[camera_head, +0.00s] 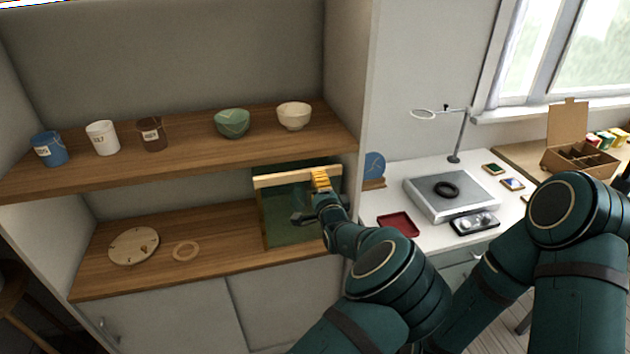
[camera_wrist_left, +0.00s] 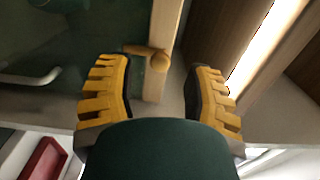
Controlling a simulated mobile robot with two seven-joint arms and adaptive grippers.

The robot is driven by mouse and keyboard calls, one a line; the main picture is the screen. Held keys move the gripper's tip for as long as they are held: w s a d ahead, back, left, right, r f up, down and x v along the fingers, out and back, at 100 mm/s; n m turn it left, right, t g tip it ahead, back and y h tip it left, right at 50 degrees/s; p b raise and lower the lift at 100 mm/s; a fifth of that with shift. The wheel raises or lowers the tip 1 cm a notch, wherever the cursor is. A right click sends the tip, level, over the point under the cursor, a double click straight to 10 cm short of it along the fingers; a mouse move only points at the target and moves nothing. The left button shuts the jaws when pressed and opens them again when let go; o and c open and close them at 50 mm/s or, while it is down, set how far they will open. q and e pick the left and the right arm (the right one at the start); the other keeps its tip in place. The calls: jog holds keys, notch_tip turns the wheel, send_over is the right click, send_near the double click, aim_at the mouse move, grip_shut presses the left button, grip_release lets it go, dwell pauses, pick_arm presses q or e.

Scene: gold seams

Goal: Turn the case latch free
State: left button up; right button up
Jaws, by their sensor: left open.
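The case (camera_head: 275,228) has a pale wooden frame and a green-tinted front. It stands at the right end of the lower shelf. Its frame also shows in the left wrist view (camera_wrist_left: 166,28). The latch (camera_wrist_left: 158,63), a small wooden piece with a rounded end, sits on that frame. My left gripper (camera_head: 321,178) is at the case's upper right. In the left wrist view the yellow fingers (camera_wrist_left: 157,78) are open, one on each side of the latch, with visible gaps. In the head view the gripper hides the latch. My right gripper is not in view.
The upper shelf (camera_head: 180,150) above the case holds several cups and bowls. A round wooden plate (camera_head: 133,246) and a ring (camera_head: 186,251) lie left on the lower shelf. The cabinet's side wall (camera_head: 347,100) is close on the right. A red tray (camera_head: 398,225) lies on the white desk.

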pick_arm(q)
jog(key=shift+x, duration=1.65)
grip_shut()
